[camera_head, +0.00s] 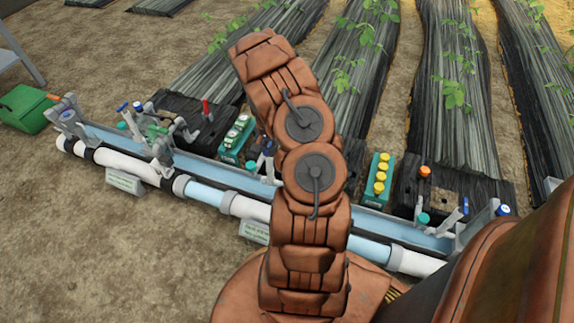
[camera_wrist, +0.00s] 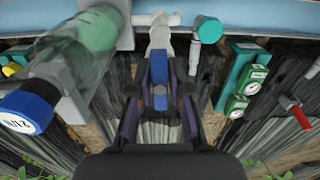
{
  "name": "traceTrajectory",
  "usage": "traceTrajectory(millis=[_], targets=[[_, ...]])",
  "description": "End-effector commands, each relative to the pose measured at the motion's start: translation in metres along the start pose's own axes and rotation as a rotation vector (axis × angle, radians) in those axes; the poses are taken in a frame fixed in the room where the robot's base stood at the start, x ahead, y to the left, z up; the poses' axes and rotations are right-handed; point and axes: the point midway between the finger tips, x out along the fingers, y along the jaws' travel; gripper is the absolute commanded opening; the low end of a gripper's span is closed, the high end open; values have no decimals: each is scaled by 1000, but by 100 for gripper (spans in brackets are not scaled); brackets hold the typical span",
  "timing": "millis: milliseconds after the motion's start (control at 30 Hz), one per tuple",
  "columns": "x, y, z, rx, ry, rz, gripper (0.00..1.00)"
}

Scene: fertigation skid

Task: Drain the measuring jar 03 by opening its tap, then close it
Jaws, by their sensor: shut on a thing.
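In the wrist view, my gripper (camera_wrist: 160,85) is shut on a blue tap handle (camera_wrist: 160,98). The handle sits between the two fingers, below a pale grey tap body (camera_wrist: 159,42) on the pipework. I cannot tell from the handle whether the tap is open or shut. A clear cylinder with green in it (camera_wrist: 95,35), which looks like a measuring jar, stands to the left, apart from the fingers. I cannot read a jar number.
A blue round knob with a white label (camera_wrist: 28,106) is close on the left. A teal-capped fitting (camera_wrist: 208,30), a teal gauge block (camera_wrist: 240,82) and a red lever (camera_wrist: 296,113) are on the right. In the head view, a yellow-capped block (camera_head: 379,180) stands right of my arm.

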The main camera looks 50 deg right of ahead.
Motion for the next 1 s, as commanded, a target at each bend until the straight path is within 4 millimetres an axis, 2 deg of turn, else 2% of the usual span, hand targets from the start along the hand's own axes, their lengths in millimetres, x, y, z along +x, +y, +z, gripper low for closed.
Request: traceTrajectory(millis=[1000], targets=[[-5, -1, 1, -1010, -1, -1, 0]])
